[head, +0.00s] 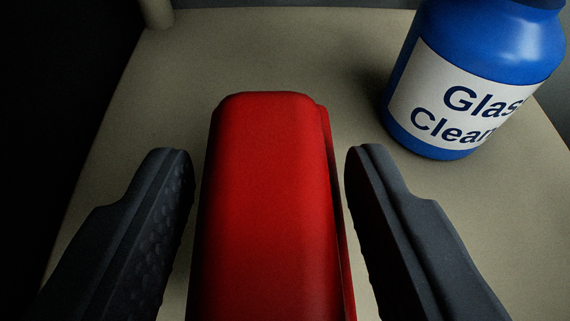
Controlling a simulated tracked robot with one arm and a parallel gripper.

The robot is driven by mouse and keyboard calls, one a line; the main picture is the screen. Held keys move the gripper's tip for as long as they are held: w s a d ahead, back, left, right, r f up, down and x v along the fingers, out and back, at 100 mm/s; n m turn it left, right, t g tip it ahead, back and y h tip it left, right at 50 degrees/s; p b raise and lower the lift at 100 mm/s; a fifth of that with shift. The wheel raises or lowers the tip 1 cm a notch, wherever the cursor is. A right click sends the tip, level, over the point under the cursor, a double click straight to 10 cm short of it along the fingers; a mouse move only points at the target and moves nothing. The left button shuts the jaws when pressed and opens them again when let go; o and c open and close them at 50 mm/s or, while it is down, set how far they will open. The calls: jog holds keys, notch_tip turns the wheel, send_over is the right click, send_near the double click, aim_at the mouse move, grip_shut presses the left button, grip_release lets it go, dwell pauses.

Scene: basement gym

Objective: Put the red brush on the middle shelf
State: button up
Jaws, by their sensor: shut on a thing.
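The red brush (268,210) lies lengthwise between the two dark fingers of my gripper (270,155), with its rounded end pointing away from me. My gripper is shut on the brush. The near end of the brush runs out of the bottom of the picture, and its bristles are hidden. Below and beyond it is a beige shelf board (290,50). I cannot tell which shelf level this is, or whether the brush touches the board.
A blue glass cleaner bottle (455,95) with a white label stands on the board at the upper right, close beyond my right finger. A beige post (157,12) rises at the back left corner. The board is bare beyond the brush. The left side is dark.

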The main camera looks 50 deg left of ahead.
aim_at(273, 272)
notch_tip(273, 272, down, 4)
jog(key=shift+r+b, duration=0.2)
jog(key=shift+b, duration=0.75)
jog(key=o, duration=1.1)
jog(key=shift+s+d+r, duration=0.1)
jog(key=shift+d+r, duration=0.05)
jog(key=p+v, duration=0.3)
jog(key=v, duration=0.8)
jog(key=shift+s+d+r, duration=0.15)
jog(key=shift+s+r, duration=0.05)
